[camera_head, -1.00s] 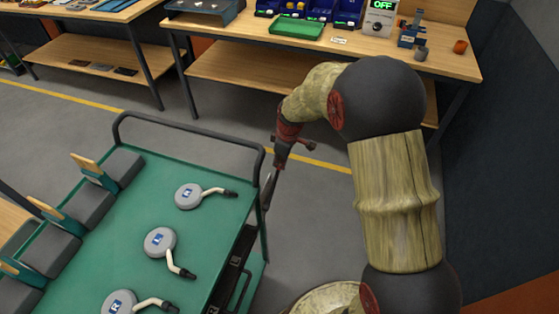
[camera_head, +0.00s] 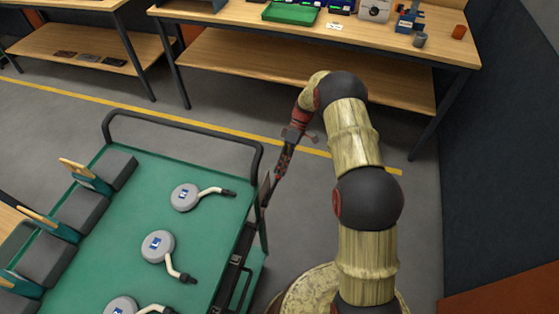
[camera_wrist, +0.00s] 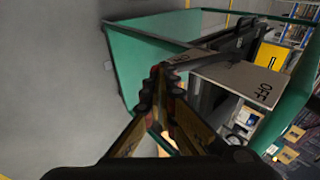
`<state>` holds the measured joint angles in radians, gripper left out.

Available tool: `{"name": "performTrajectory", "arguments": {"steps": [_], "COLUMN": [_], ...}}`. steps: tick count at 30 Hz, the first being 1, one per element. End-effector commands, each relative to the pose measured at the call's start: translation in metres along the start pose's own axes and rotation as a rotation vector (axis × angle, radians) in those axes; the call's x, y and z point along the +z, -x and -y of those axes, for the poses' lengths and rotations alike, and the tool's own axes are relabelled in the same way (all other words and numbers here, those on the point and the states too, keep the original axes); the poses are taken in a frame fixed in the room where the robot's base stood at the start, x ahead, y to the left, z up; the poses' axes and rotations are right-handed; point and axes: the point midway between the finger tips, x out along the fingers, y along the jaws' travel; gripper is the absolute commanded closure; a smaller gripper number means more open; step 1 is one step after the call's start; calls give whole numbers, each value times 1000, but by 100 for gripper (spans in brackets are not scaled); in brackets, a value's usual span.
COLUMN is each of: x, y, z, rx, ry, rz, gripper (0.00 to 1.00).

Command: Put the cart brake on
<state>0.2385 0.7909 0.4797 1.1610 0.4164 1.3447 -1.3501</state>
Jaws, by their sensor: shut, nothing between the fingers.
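The green cart (camera_head: 110,240) stands at the lower left in the head view, with a black rail (camera_head: 185,133) at its far end. In the wrist view a grey plate (camera_wrist: 232,77) on the cart carries the words ON and OFF. A dark bar (camera_wrist: 238,42) lies beside this plate; I cannot tell for sure whether it is the brake lever. My gripper (camera_head: 265,198) points down just outside the cart's right far corner. In the wrist view my gripper (camera_wrist: 160,72) is shut and empty, its tips in front of the plate's ON end. Contact cannot be told.
Grey discs with bent handles, one of them here (camera_head: 185,197), lie on the cart top. Grey blocks (camera_head: 80,208) line its left side. A wooden workbench (camera_head: 300,70) stands behind, and a dark wall (camera_head: 505,160) rises at the right. Grey floor lies open between cart and bench.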

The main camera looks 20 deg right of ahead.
Motion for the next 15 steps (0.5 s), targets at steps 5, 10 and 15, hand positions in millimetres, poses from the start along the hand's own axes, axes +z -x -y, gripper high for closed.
{"name": "performTrajectory", "arguments": {"steps": [5,10,15], "x": [5,7,9], "y": [-19,-33,-43], "z": [-10,-16,-20], "rx": [-76,-74,-72], "ry": [-13,-12,-12], "rz": [0,1,1], "gripper": [100,100,100]}}
